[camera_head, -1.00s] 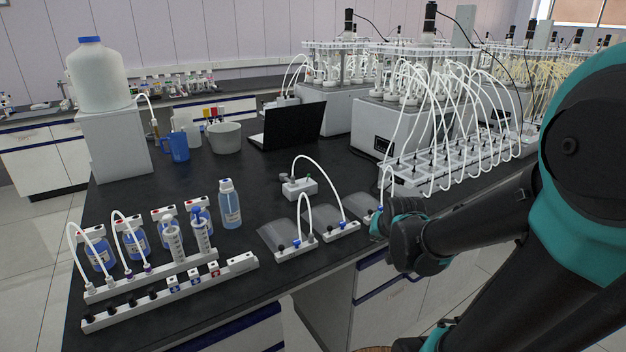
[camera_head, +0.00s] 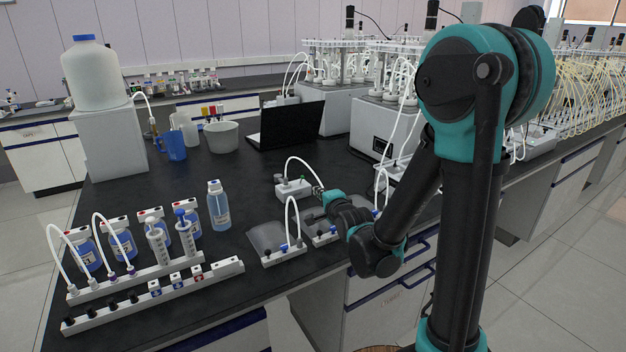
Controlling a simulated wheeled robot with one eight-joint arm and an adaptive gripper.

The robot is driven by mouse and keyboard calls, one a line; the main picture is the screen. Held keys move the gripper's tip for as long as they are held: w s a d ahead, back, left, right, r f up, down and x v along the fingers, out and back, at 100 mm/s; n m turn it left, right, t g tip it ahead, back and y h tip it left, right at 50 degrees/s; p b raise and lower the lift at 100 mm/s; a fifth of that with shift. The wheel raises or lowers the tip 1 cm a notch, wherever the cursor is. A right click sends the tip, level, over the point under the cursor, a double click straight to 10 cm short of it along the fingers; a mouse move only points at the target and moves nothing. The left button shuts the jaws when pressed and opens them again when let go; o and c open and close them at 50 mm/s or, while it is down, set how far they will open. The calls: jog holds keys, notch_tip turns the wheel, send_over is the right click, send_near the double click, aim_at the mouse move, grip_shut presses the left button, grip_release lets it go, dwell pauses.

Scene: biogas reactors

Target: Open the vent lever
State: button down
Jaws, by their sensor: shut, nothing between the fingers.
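A small white valve block (camera_head: 292,189) with a white tube arching from it stands on the black bench, in the middle of the head view. No vent lever can be made out clearly on it; the part of the block at its right end is close to my gripper and too small to read. My gripper (camera_head: 317,190) is shut and empty. Its tips point up and left at the right end of the block. Whether they touch it cannot be told.
Grey gas bags with white tubed valve strips (camera_head: 283,256) lie just in front of my gripper. A blue-liquid bottle (camera_head: 218,205) stands left, a laptop (camera_head: 287,125) behind. Bare bench (camera_head: 240,170) lies left of the block.

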aim_at(303, 178)
jog(key=shift+w, duration=0.1)
dwell(0.3)
jog(key=x, duration=1.4)
jog(key=shift+w+a+r+g+h, duration=0.25)
jog(key=shift+r+g+h, duration=0.35)
jog(key=shift+g, duration=0.5)
jog(key=shift+w, duration=0.1)
jog(key=shift+w+a+r+g+h, duration=0.15)
jog(key=shift+w+r+g+h, duration=0.1)
jog(key=shift+g, duration=0.3)
jog(key=shift+w+a+r+g+h, duration=0.15)
jog(key=shift+w+r+g+h, duration=0.1)
jog(key=shift+g, duration=0.3)
jog(key=shift+w+a+r+n+g+h, duration=0.15)
jog(key=shift+w+a+g+h, duration=0.1)
jog(key=shift+w+g+h, duration=0.35)
jog(key=shift+w+a+r+n+g+h, duration=0.1)
jog(key=shift+w+a+n+g+h, duration=0.2)
jog(key=shift+g, duration=0.5)
jog(key=shift+w+a+r+n+g+h, duration=0.1)
jog(key=shift+w+a+g+h, duration=0.15)
jog(key=shift+g+h, duration=0.35)
jog(key=shift+r, duration=0.1)
